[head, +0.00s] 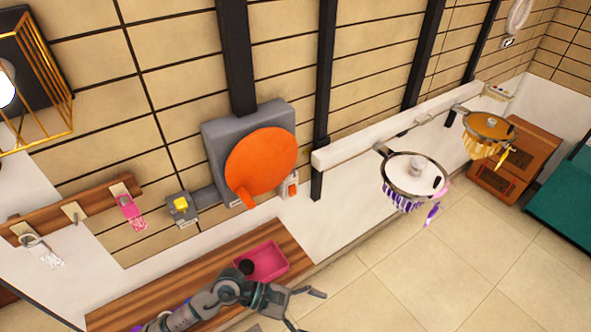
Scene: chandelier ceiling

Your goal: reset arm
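My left arm comes in from the bottom left, and its gripper (306,308) is near the bottom middle of the head view. Its two dark fingers are spread apart with nothing between them. It is over the pale tiled floor, just right of a wooden counter (180,278). My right gripper is not in view.
A pink tray (270,262) with a dark round thing lies on the counter, close behind the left arm. An orange disc (262,162) is on a grey wall box. The tiled floor (420,270) is clear.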

